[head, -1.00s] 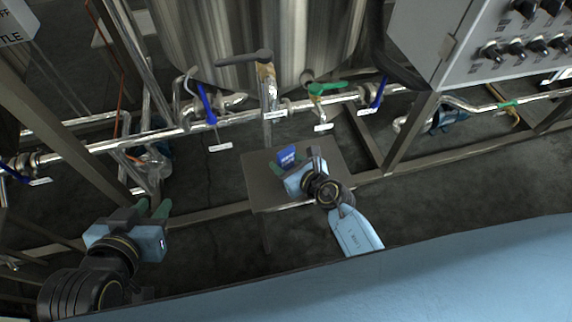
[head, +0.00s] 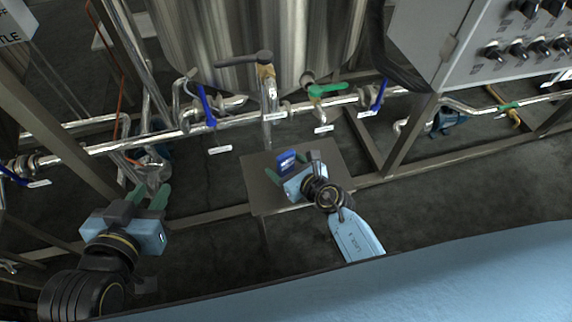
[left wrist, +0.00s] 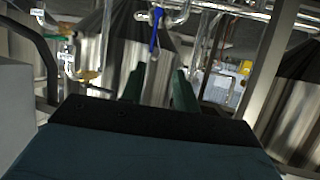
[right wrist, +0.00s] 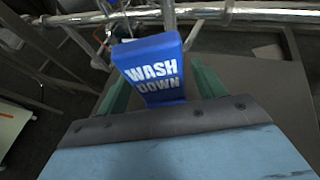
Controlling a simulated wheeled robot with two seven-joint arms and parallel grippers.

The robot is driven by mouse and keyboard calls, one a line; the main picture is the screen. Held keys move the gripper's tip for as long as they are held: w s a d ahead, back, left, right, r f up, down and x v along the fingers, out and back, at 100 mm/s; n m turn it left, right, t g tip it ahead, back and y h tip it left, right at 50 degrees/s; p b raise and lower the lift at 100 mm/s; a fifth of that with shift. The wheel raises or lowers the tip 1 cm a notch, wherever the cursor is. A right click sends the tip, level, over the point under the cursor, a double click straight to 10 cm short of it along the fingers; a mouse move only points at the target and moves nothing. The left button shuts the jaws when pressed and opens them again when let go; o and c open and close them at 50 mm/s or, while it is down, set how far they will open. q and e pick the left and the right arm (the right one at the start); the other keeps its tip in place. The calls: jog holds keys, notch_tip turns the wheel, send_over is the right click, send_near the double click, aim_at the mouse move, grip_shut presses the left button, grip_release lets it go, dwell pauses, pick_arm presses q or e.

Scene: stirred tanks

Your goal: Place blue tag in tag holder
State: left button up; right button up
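The blue tag (head: 286,161) stands up above the small grey table below the pipes. In the right wrist view the blue tag (right wrist: 152,66) reads "WASH DOWN" and leans slightly. My right gripper (head: 293,166) is at the tag, with its green fingers on either side of it. In the right wrist view the fingers (right wrist: 162,90) are apart, wider than the tag's lower part; I cannot see contact. The tag's foot is hidden behind the gripper body. My left gripper (head: 148,196) is open and empty at the lower left. I cannot make out a tag holder for certain.
A large steel tank (head: 260,45) and a control panel (head: 500,40) stand behind. Frame legs flank the table.

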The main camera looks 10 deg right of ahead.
jog(key=shift+r, duration=0.15)
jog(key=p+v, duration=0.1)
jog(key=v, duration=0.1)
jog(key=shift+s+d+r+p, duration=0.2)
jog(key=shift+s+p, duration=0.1)
jog(key=p+v, duration=0.1)
jog(key=v, duration=0.3)
jog(key=shift+p, duration=0.3)
jog(key=p+v, duration=0.1)
jog(key=v, duration=0.3)
jog(key=shift+s, duration=0.1)
pick_arm(q)
jog(key=s+a+f+g+y, duration=0.3)
jog(key=s+a+f+g, duration=0.3)
jog(key=s+f+g, duration=0.3)
jog(key=shift+s+f+n, duration=0.3)
jog(key=shift+s+f, duration=0.7)
jog(key=shift+f, duration=0.15)
pick_arm(e)
jog(key=shift+s+d+r, duration=0.15)
jog(key=shift+s+d, duration=0.1)
jog(key=shift+s, duration=0.2)
